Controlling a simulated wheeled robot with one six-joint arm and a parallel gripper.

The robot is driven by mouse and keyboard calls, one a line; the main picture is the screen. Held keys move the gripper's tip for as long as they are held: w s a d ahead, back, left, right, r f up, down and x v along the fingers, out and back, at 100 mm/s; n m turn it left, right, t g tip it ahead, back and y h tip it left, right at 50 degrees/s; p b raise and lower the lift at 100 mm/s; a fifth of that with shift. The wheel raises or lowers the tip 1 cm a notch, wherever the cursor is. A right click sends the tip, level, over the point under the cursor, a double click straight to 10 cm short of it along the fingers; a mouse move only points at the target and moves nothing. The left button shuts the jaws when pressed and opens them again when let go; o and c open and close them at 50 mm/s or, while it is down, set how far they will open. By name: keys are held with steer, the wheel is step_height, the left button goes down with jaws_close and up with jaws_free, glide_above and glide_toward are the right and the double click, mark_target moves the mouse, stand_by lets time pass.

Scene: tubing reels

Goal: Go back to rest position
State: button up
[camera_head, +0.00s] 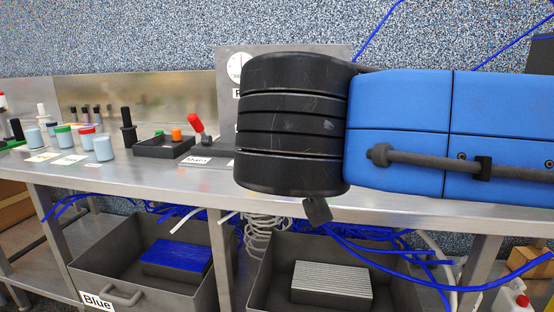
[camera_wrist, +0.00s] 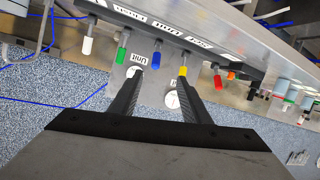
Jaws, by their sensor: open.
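My gripper (camera_wrist: 158,78) shows in the wrist view with its two dark fingers apart and nothing between them. Beyond the fingertips is a metal panel with a row of coloured knobs: white (camera_wrist: 88,46), green (camera_wrist: 122,54), blue (camera_wrist: 156,58), yellow (camera_wrist: 183,71) and red (camera_wrist: 217,82). A round gauge shows by each fingertip. I cannot tell how far the fingers are from the panel. In the head view my black and blue arm fills the right half and hides part of the bench; the gripper's fingers cannot be made out there.
In the head view, a metal bench (camera_head: 200,190) carries several lidded pots, a black lever (camera_head: 128,128) and a red-handled switch (camera_head: 196,124). Below are a tray labelled Blue (camera_head: 120,285), a second grey tray (camera_head: 265,285) and loose blue tubing (camera_head: 400,270). A speckled wall stands behind.

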steer(key=d+f+g+h, duration=0.2)
steer(key=d+f+g, duration=0.4)
steer(key=d+f, duration=1.15)
steer(key=s+d+f+g+y, duration=0.1)
steer(key=s+d+f, duration=0.2)
steer(key=f, duration=0.2)
steer(key=s+d+f+m+g+y, duration=0.1)
steer(key=s+d+f, duration=0.2)
steer(key=f, duration=0.3)
steer(key=s+d+f+g, duration=0.1)
steer(key=s+d+f, duration=0.2)
steer(key=s+f, duration=0.1)
steer(key=shift+s+f+m+g+y, duration=0.3)
steer(key=shift+f+y, duration=0.1)
steer(key=shift+f, duration=0.35)
stand_by(0.4)
